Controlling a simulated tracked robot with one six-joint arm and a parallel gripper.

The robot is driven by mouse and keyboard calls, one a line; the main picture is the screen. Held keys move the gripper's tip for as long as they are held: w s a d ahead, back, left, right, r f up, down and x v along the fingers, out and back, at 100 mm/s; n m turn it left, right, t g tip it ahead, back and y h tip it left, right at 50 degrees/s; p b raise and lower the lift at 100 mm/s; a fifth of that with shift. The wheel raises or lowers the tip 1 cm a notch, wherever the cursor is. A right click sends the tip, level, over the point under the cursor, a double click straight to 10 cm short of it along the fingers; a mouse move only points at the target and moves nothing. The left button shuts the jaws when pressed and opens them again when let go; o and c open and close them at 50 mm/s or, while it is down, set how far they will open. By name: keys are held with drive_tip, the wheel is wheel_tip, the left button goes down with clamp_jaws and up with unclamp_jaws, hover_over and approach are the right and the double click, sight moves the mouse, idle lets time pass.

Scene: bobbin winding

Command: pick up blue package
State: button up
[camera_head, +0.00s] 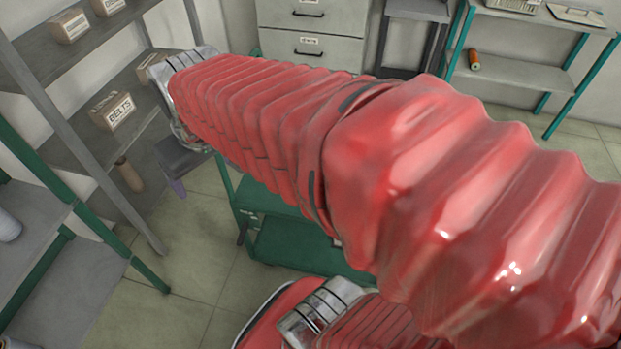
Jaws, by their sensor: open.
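No blue package can be made out in this view. My red-sleeved arm crosses the picture from the right edge to the upper left and covers much of the middle. My gripper (180,172) is partly seen below the metal wrist at the arm's far end, in front of the shelving on the left. It is open, and nothing is seen held in it. What lies behind the arm is hidden.
A grey shelf on the left bears cartons, one a box marked BELTS (113,110), and a brown spool (129,174). A green cart (300,246) stands below my arm, partly hidden. Drawers (312,50) and a rack with an orange spool (474,60) stand behind.

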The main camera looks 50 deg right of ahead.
drive_tip(key=shift+o, duration=1.3)
drive_tip(key=w+d+f, duration=0.2)
drive_tip(key=d, duration=0.3)
drive_tip(key=w+d+f+m+g, duration=0.1)
drive_tip(key=w+d+f, duration=0.1)
drive_tip(key=d, duration=0.3)
drive_tip(key=shift+w+f+g, duration=0.3)
drive_tip(key=shift+w+f, duration=0.05)
drive_tip(key=s+d+f+m+g, duration=0.1)
drive_tip(key=s+d+f+m, duration=0.1)
drive_tip(key=d+f, duration=0.8)
drive_tip(key=s+d+f+m+g, duration=0.1)
drive_tip(key=s+d+f, duration=0.1)
drive_tip(key=d+f, duration=0.9)
drive_tip(key=d, duration=0.4)
drive_tip(key=shift+m+g+y, duration=0.4)
wheel_tip(320, 180, down, 8)
drive_tip(key=shift+r, duration=0.2)
drive_tip(key=shift+f, duration=0.45)
drive_tip(key=shift+w+d+f, duration=0.15)
drive_tip(key=shift+f, duration=2.45)
